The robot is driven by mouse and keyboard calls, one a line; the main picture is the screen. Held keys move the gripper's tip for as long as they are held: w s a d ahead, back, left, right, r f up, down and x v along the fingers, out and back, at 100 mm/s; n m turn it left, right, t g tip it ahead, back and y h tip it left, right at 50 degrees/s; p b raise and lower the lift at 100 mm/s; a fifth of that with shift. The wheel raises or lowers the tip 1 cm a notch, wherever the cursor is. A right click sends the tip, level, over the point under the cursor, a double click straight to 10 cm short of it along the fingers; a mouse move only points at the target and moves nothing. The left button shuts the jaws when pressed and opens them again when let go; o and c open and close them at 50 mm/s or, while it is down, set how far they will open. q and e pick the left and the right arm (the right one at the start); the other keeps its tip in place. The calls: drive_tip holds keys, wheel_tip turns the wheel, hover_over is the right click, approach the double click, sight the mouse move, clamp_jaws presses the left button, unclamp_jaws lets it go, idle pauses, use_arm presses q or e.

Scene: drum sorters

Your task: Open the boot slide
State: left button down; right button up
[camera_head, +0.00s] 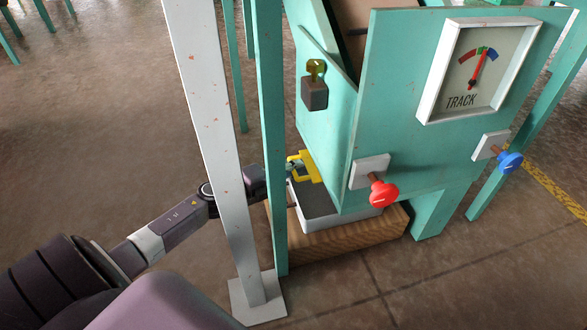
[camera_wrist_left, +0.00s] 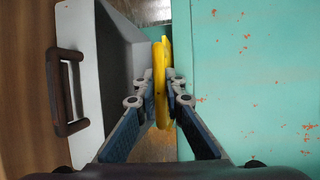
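The teal machine's boot (camera_head: 325,135) has a yellow handle (camera_head: 304,167) low on its left side; I take this as the boot slide's handle. In the left wrist view the yellow handle (camera_wrist_left: 160,75) stands edge-on between the fingertips. My left gripper (camera_head: 287,168) reaches the handle from the left, past the white post. In the left wrist view its fingers (camera_wrist_left: 162,97) are closed in on both sides of the yellow handle and appear to touch it. The slide plate itself is hidden. My right gripper is out of view.
A grey tray (camera_head: 310,208) on a wooden block (camera_head: 338,238) sits under the boot; its dark handle (camera_wrist_left: 68,92) is left of my fingers. A white post (camera_head: 213,130) and teal leg (camera_head: 271,130) stand close to my arm.

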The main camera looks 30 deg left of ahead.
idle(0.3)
use_arm(q)
drive_tip(key=shift+s+a, duration=1.2)
drive_tip(key=shift+s, duration=0.2)
drive_tip(key=c, duration=2)
unclamp_jaws()
drive_tip(key=v, duration=1.2)
